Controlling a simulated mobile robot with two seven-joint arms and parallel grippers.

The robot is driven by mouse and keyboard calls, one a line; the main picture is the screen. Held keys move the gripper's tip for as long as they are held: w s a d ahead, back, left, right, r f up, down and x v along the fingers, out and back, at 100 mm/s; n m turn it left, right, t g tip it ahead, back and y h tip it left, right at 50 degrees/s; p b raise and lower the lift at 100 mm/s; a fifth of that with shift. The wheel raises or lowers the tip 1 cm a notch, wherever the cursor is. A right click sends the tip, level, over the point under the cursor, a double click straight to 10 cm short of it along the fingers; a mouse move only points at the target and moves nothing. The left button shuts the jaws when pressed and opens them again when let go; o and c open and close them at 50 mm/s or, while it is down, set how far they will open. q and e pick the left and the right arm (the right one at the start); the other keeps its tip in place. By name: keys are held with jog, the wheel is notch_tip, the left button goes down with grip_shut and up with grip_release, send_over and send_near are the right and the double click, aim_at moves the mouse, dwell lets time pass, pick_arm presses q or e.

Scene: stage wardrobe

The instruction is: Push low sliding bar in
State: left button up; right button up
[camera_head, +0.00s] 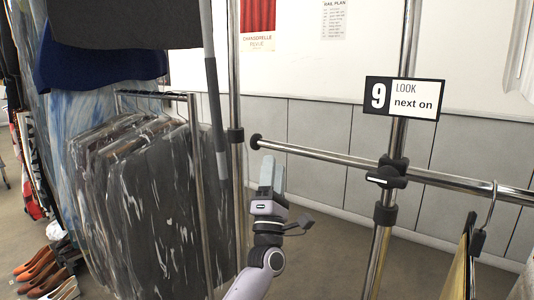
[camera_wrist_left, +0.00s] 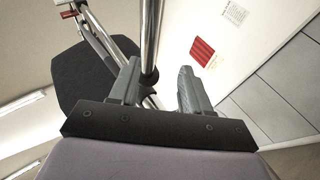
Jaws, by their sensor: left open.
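The low sliding bar (camera_head: 320,153) is a horizontal chrome tube. It runs through a black clamp (camera_head: 387,173) on a chrome upright, and its black end cap (camera_head: 256,142) sticks out to the left of that upright. My left gripper (camera_head: 273,172) is open and points upward, just below and slightly right of the end cap. I cannot tell whether it touches the bar. In the left wrist view the open fingers (camera_wrist_left: 160,72) show, with a chrome tube (camera_wrist_left: 152,35) and a black fitting beyond them. My right gripper is not in view.
A rack of dark garments in clear covers (camera_head: 150,200) stands close on the left. A chrome post (camera_head: 235,80) rises behind the gripper. A "9 LOOK next on" sign (camera_head: 405,98) hangs on the upright. A hanger (camera_head: 488,210) hangs at right. Shoes (camera_head: 35,270) lie lower left.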

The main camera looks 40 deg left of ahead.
aim_at(267, 141)
pick_arm(q)
jog(key=a+r+n+y, duration=0.1)
jog(key=r, duration=0.1)
jog(key=w+a+r+n+g+y, duration=0.1)
jog(key=r, duration=0.1)
jog(key=w+a+r+n+g+p, duration=0.1)
jog(key=a+r, duration=0.1)
jog(key=shift+w+r+n+y, duration=0.1)
jog(key=shift+r+n+y, duration=0.05)
jog(key=shift+n+y, duration=0.2)
jog(key=shift+w+a+r, duration=0.25)
jog(key=shift+r, duration=0.1)
grip_shut()
